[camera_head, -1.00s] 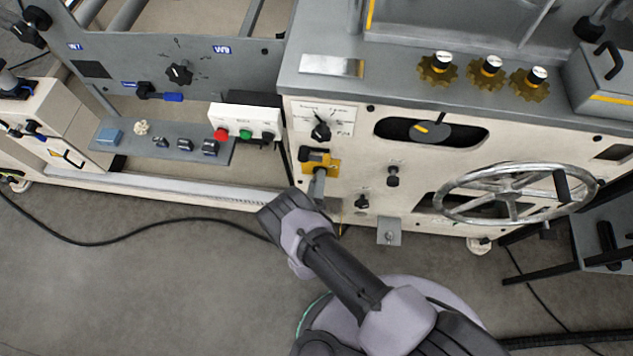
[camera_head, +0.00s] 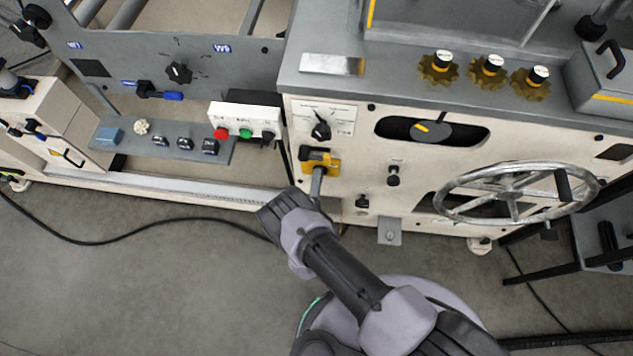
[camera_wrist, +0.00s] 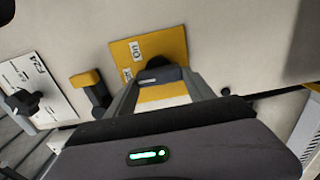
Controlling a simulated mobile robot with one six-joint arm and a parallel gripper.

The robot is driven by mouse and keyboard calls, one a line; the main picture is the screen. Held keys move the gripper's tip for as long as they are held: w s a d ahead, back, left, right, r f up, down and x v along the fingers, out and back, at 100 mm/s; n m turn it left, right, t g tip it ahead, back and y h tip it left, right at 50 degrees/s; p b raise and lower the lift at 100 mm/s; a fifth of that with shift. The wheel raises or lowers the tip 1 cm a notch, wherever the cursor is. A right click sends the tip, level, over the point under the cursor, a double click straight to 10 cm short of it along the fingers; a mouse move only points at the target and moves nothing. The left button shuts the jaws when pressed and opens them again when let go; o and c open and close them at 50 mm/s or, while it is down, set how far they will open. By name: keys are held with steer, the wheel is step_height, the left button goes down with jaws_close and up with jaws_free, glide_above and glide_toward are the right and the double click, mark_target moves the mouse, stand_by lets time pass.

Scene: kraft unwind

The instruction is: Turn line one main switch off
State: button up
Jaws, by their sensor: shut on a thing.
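The main switch is a yellow plate (camera_head: 333,166) on the cream machine front, with a dark handle. In the wrist view the yellow plate (camera_wrist: 125,50) carries small white labels, and the black handle (camera_wrist: 160,74) lies between my fingers. My gripper (camera_head: 318,172) reaches up to the plate from below. In the wrist view my gripper (camera_wrist: 160,85) is shut on the handle. My fingers hide the handle's sides, so its exact angle is hard to tell.
A yellow-topped dark part (camera_wrist: 87,80) sits close beside my finger. A rotary selector (camera_head: 321,130) is above the switch, and small black knobs (camera_head: 393,178) are to its right. A button box (camera_head: 245,122) is at left and a handwheel (camera_head: 515,190) at right.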

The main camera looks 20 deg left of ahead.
steer(key=o, duration=1.4)
steer(key=p+v, duration=0.3)
steer(key=v, duration=1.4)
steer(key=shift+s+d, duration=0.15)
steer(key=shift+s, duration=0.1)
